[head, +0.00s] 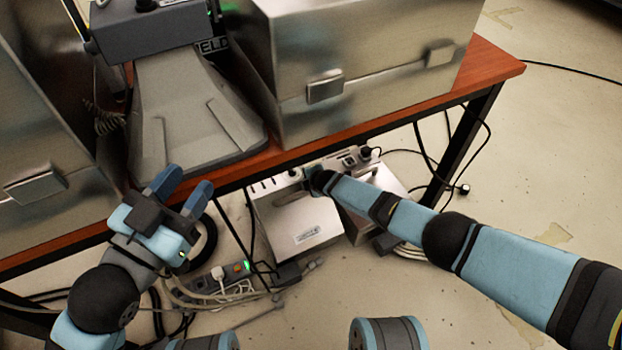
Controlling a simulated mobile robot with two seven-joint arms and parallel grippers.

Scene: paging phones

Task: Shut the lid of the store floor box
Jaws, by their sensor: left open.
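A silver metal floor box (300,225) sits on the floor under the table, with sockets or slots along its far edge. A second silver panel or box part (372,200) lies tilted beside it on the right; I cannot tell which of the two is the lid. My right gripper (312,174) reaches in under the table edge at the far side of the box. Its fingers are mostly hidden, and I cannot tell whether they touch it. My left gripper (184,190) is open and empty, in front of the table's front edge at the left.
A wooden table (490,72) carries large metal cases (370,50) and a grey desk device (185,100). A power strip (228,272) and tangled cables lie on the floor at left. More cables hang by the right table leg. The floor at right is mostly clear.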

